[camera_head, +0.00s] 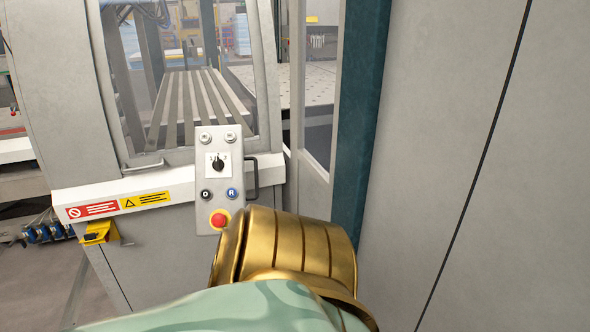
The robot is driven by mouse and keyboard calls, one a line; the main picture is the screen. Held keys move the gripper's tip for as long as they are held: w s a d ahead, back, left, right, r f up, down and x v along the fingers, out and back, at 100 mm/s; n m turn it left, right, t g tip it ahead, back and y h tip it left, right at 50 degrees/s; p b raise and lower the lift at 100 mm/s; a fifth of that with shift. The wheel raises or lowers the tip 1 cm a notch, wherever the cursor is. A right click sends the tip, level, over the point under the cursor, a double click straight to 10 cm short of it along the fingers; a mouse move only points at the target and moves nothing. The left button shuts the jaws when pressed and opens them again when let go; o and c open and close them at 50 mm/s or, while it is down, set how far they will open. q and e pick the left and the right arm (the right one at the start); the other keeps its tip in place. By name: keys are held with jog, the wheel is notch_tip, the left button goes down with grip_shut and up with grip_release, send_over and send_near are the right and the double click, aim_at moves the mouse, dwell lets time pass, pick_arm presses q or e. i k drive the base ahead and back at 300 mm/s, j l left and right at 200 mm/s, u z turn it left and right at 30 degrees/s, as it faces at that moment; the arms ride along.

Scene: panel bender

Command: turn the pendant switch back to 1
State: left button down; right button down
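The grey pendant (205,170) hangs in front of the machine's window frame, left of centre. Its black rotary switch (218,164) sits on a white plate with small marks above it; the knob looks roughly upright, toward the middle mark, but is too small to read surely. A gold and pale green part of my arm covers the lower middle, close to the pendant's lower right corner in the picture. No gripper fingers show.
A dark handle (252,178) is at the pendant's right side. A slatted table (190,105) shows behind the window. A large grey cabinet panel (450,150) fills the right. A yellow bracket (98,233) is at lower left, below warning labels (120,205).

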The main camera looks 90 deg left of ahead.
aim_at(218, 165)
jog(key=l+u, duration=0.25)
jog(key=u, duration=0.15)
jog(key=l+u, duration=0.3)
jog(key=u, duration=0.15)
jog(key=i+l+u, duration=0.1)
jog(key=l+u, duration=0.15)
jog(key=u, duration=0.2)
jog(key=l+u, duration=0.3)
jog(key=u, duration=0.15)
jog(key=l+u, duration=0.25)
jog(key=u, duration=0.2)
jog(key=l+u, duration=0.3)
jog(key=u, duration=0.15)
jog(key=k+l+u, duration=0.15)
jog(key=u, duration=0.3)
jog(key=k+l+u, duration=0.15)
jog(key=u, duration=0.3)
jog(key=i+j+z, duration=0.1)
jog(key=z, duration=0.35)
jog(key=i+j+z, duration=0.1)
jog(key=z, duration=0.3)
jog(key=j+z, duration=0.25)
jog(key=z, duration=0.2)
jog(key=i+j+z, duration=0.1)
jog(key=z, duration=0.35)
jog(key=j+z, duration=0.75)
jog(key=i+j+z, duration=0.1)
jog(key=j+z, duration=0.65)
jog(key=j+u, duration=0.35)
